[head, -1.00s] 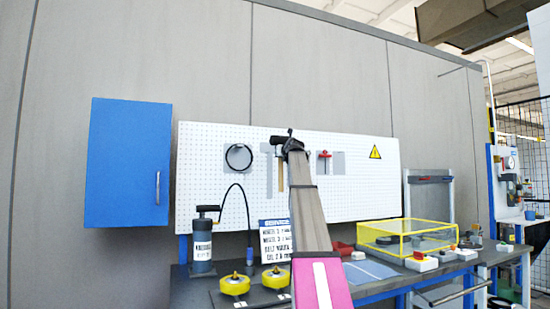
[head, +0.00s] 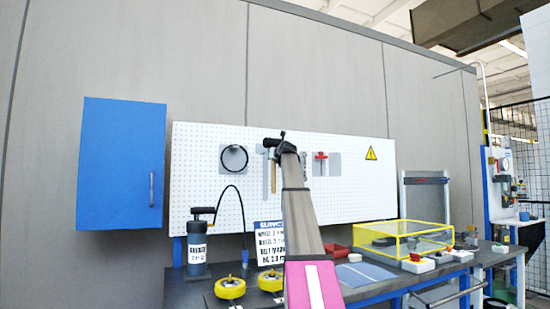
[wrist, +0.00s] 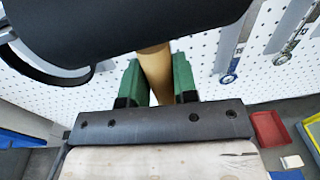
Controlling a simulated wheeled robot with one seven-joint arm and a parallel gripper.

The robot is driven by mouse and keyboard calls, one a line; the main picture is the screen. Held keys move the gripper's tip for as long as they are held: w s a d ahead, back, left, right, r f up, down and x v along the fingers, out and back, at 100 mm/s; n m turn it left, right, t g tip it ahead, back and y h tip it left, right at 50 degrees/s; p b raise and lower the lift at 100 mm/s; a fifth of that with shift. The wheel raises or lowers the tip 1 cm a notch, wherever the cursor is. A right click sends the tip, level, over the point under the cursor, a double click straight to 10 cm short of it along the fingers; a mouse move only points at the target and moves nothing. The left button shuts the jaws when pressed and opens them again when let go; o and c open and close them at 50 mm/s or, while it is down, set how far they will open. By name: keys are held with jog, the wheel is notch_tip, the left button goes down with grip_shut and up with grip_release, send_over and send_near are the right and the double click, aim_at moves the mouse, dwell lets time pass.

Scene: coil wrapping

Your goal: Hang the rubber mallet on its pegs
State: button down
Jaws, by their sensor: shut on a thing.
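The rubber mallet has a black head (head: 271,143) and a tan handle (head: 273,176). It hangs upright, head up, in front of the white pegboard, over or just right of a grey mallet-shaped patch (head: 265,160). In the wrist view the black head (wrist: 130,28) fills the top, and the handle (wrist: 152,58) runs down between my green fingers. My gripper (wrist: 159,80) is shut on the handle just below the head. In the head view my arm hides the gripper. The pegs are not visible, and I cannot tell whether the mallet touches the board.
A black ring (head: 234,158) hangs left of the mallet and a red-handled tool (head: 321,157) hangs right. Wrenches (wrist: 230,60) hang close by in the wrist view. Below, the bench holds yellow-rimmed rollers (head: 230,288), a pump (head: 197,250) and a yellow-framed box (head: 405,238).

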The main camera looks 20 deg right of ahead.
send_near(265, 159)
jog(key=shift+w, duration=1.2)
jog(key=shift+w+d+r, duration=0.2)
jog(key=shift+w, duration=0.45)
jog(key=shift+w+d+r, duration=0.15)
jog(key=shift+w+r, duration=0.05)
jog(key=shift+w, duration=0.5)
jog(key=shift+w+a+f, duration=0.1)
jog(key=shift+w+f, duration=0.2)
jog(key=shift+w, duration=0.25)
jog(key=shift+w+a+f, duration=0.1)
jog(key=shift+w+f, duration=0.15)
jog(key=shift+w, duration=0.3)
jog(key=shift+s, duration=0.2)
jog(key=shift+s+d+f, duration=0.1)
jog(key=shift+s+f, duration=0.05)
jog(key=shift+f, duration=0.4)
jog(key=shift+s, duration=0.3)
jog(key=c, duration=0.8)
grip_release()
jog(key=shift+s, duration=0.1)
jog(key=shift+f, duration=0.1)
